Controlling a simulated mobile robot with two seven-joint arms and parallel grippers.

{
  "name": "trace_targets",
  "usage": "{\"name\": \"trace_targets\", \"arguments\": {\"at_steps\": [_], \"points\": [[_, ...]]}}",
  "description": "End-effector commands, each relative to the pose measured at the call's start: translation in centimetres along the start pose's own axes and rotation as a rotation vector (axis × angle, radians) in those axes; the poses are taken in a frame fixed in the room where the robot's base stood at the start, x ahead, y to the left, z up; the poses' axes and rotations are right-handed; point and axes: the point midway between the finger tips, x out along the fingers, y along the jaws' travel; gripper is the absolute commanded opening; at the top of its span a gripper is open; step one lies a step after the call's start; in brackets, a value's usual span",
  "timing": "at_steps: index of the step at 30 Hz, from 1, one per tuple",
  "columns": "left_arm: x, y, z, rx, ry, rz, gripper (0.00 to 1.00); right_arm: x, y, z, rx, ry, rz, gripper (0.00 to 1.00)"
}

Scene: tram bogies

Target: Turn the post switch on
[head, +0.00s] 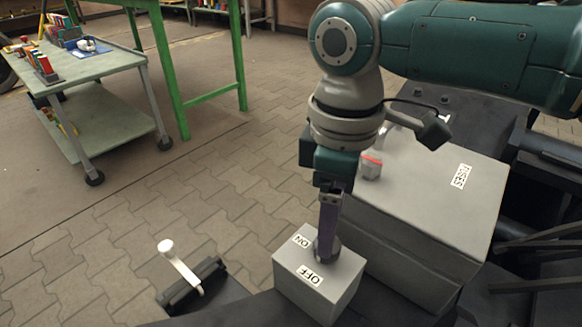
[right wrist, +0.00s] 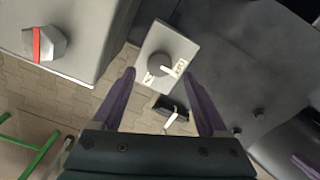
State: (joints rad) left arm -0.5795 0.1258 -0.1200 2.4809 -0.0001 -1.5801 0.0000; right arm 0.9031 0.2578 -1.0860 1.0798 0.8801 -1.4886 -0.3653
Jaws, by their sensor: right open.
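The post switch is a grey box (head: 318,292) with ON and OFF labels on top and a dark round knob (head: 327,250) between them. It also shows in the right wrist view, with the knob (right wrist: 161,64) lying between my fingers. A small pale mark sits beside the knob there, but I cannot tell which label the knob points to. My right gripper (head: 328,232) points down over the knob, fingers apart and empty. In the head view its near finger overlaps the knob, so I cannot tell whether they touch.
A larger grey box (head: 430,200) marked FUSES stands right beside the switch, with a red-striped grey knob (head: 372,166) on top. A white-handled lever (head: 180,265) on a dark base is at left. A trolley (head: 100,65) and green frame (head: 190,90) stand farther back.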

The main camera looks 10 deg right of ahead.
Motion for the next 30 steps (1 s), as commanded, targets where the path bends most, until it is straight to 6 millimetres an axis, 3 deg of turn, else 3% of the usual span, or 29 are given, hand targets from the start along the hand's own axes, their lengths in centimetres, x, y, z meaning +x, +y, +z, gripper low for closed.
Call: {"name": "trace_targets", "arguments": {"at_steps": [1, 6, 18, 30], "points": [[1.0, 0.0, 0.3, 0.0, 0.0, 0.0, 0.0, 1.5, 0.0, 0.0, 0.001, -0.003, -0.002, 0.76], [2.0, 0.1, 0.7, 0.0, -0.001, 0.0, 0.0, 3.7, -0.1, 0.0, -0.001, 0.0, -0.001, 0.76], [2.2, 0.3, 0.7, -0.008, 0.0, 0.007, 0.0, 4.3, 0.0, 0.0, 0.0, 0.001, 0.0, 0.76], [2.2, 0.4, 0.7, -0.01, 0.0, 0.008, 0.0, 4.3, 0.0, 0.0, 0.0, 0.001, 0.0, 0.31]]}}
